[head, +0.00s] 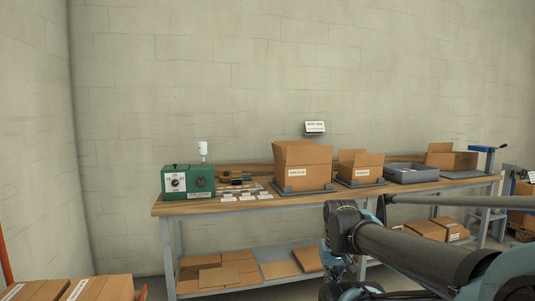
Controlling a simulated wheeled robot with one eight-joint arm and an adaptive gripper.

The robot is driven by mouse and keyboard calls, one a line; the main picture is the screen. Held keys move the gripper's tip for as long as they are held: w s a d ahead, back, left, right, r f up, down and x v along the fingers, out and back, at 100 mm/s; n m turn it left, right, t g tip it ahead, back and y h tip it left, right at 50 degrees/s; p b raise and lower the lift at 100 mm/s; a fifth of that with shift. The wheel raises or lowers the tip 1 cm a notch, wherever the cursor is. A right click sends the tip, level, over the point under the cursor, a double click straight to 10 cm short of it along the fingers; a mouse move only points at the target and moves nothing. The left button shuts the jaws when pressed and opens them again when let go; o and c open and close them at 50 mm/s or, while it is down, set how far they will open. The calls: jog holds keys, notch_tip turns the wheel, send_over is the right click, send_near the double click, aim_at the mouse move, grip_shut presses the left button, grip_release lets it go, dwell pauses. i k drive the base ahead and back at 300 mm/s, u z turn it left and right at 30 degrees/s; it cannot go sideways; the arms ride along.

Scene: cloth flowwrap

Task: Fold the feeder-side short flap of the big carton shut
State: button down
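The big carton (304,176) stands on the workbench, left of a smaller carton. It is brown cardboard with a white label on its front, in a dark grey holder (305,190). Its top is open with flaps standing up; a tall flap shows at the back left. I cannot make out each short flap clearly. A green machine with a dial (188,182) stands at the bench's left end; I cannot tell if it is the feeder. My arm crosses the lower right, well in front of the bench. I cannot make out my gripper.
The workbench (240,206) also holds the smaller carton (360,168), a grey tray (410,173), another open carton (452,159) and white cards (247,197) left of the big carton. Flat cardboard (226,275) lies on the lower shelf. Boxes (80,289) stand at lower left.

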aim_at(276, 149)
jog(key=k, duration=1)
jog(key=z, duration=0.4)
jog(key=i, duration=1.4)
jog(key=u, duration=0.5)
jog(key=i, duration=0.7)
jog(key=u, duration=0.35)
